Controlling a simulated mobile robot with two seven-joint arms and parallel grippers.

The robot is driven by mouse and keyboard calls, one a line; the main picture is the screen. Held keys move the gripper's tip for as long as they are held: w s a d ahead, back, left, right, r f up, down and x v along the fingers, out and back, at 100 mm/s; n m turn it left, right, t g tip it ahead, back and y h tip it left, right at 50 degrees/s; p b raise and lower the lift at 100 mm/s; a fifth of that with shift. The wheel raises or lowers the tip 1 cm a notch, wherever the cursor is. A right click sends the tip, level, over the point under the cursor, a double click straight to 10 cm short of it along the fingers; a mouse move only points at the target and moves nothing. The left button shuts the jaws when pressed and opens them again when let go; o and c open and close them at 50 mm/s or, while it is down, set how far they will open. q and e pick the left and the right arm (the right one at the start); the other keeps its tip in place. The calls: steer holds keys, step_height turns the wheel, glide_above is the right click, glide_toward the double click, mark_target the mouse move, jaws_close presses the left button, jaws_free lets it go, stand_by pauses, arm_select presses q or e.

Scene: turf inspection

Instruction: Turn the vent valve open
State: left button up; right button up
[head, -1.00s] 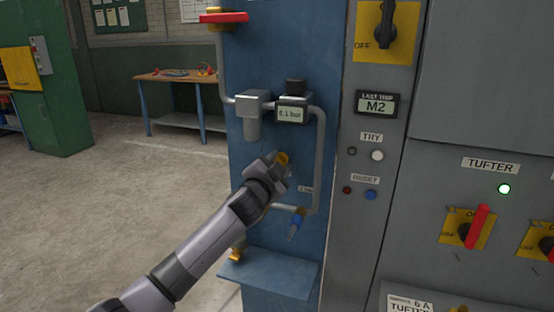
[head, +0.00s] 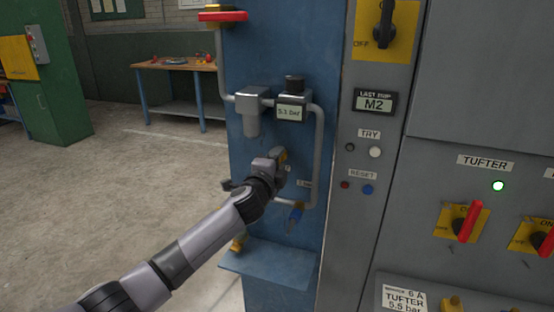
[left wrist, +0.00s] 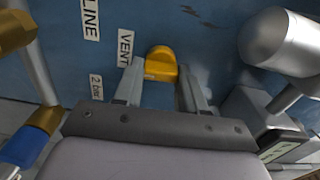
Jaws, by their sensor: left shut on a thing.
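The vent valve is a small yellow knob (left wrist: 162,62) beside a white "VENT" label (left wrist: 125,48) on the blue panel. My left gripper (left wrist: 160,88) is shut on this knob, one finger on each side. In the head view the left gripper (head: 279,164) is at the panel below the regulator, and only a bit of the yellow knob (head: 284,156) shows past it. A small display (head: 290,112) above reads about 5.1 bar; its middle digit is blurry. My right gripper is not in view.
A grey pipe (head: 319,150) runs close to the right of the gripper. A red handle (head: 222,16) is at the top. The grey cabinet (head: 480,90) stands right; open floor lies left.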

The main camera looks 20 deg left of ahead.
arm_select(q)
steer(key=shift+r, duration=0.2)
stand_by(0.4)
steer(key=o, duration=1)
steer(key=shift+o, duration=0.3)
steer(key=shift+w+d+f, duration=0.1)
steer(key=s, duration=0.7)
steer(key=shift+s, duration=0.1)
